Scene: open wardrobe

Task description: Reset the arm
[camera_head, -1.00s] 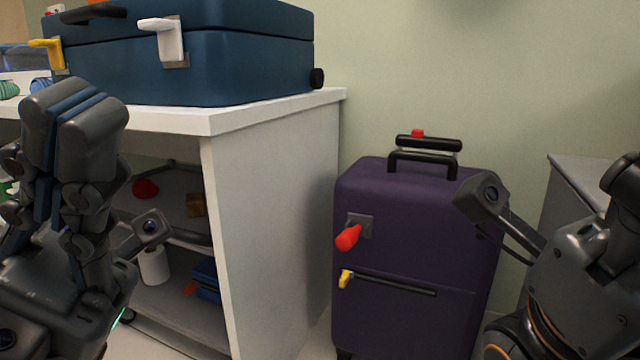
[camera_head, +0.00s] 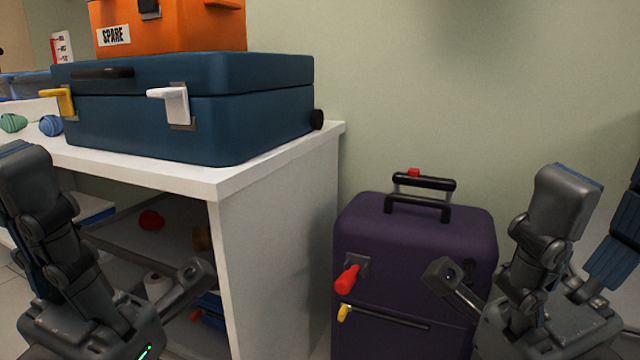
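My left gripper (camera_head: 28,165) stands upright at the left edge, in front of the white shelf unit. Only one finger shows clearly, so its opening cannot be judged. Nothing is seen held in it. My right gripper (camera_head: 598,190) points up at the lower right, beside the purple suitcase (camera_head: 415,265). Its two fingers are apart with blue pads between them, and the gap is empty. Part of its far finger is cut off by the right edge.
The white shelf unit (camera_head: 270,165) carries a blue case (camera_head: 255,115) with an orange SPARE box (camera_head: 190,28) on top. The wall area above the suitcase is clear.

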